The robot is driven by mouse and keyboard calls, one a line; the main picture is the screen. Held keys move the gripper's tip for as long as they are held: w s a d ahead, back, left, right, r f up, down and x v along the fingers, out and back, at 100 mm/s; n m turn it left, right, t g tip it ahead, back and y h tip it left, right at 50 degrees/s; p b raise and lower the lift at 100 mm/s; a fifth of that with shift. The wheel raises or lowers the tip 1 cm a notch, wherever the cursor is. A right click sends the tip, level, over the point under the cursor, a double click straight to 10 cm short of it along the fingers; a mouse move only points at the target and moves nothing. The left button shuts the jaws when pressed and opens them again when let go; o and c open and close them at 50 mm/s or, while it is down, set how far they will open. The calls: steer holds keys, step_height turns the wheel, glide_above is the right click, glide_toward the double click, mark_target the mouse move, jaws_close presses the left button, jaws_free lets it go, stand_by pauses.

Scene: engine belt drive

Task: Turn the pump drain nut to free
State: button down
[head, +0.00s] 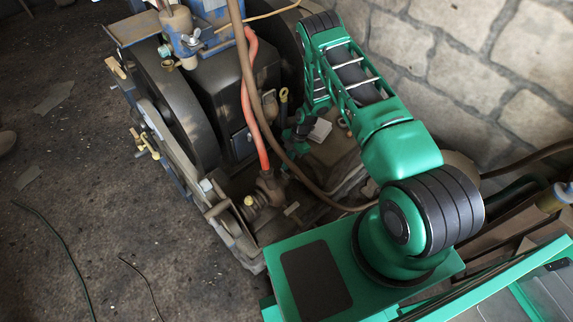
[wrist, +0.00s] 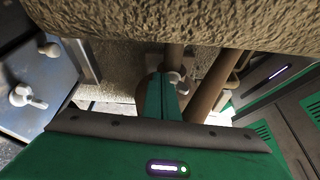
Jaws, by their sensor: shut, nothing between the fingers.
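In the wrist view, my gripper (wrist: 168,92) reaches forward with its green fingers together and nothing between them. A small pale wing-shaped nut (wrist: 175,76) shows just beyond the fingertips, in front of a brown pipe. I cannot tell whether the fingers touch it, or whether it is the pump drain nut. Two more pale nuts, a lower one (wrist: 28,97) and an upper one (wrist: 48,49), sit on a grey plate at the left. In the head view, my green arm bends down behind the engine, and my fingertips cannot be made out there.
A rough tan body (wrist: 190,22) hangs close above my gripper in the wrist view. In the head view, an orange hose (head: 257,120) and a brown hose (head: 250,85) run beside the black engine block (head: 225,95). A stone wall (head: 450,60) stands behind my arm.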

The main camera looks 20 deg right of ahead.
steer(key=shift+d, duration=0.1)
stand_by(0.3)
steer(key=shift+w+d, duration=0.2)
steer(key=shift+d, duration=0.05)
steer(key=w+d+r, duration=0.2)
steer(key=d+r, duration=0.4)
steer(key=r, duration=0.3)
steer(key=shift+w+d, duration=0.15)
steer(key=shift+d, duration=0.15)
steer(key=shift+r, duration=0.1)
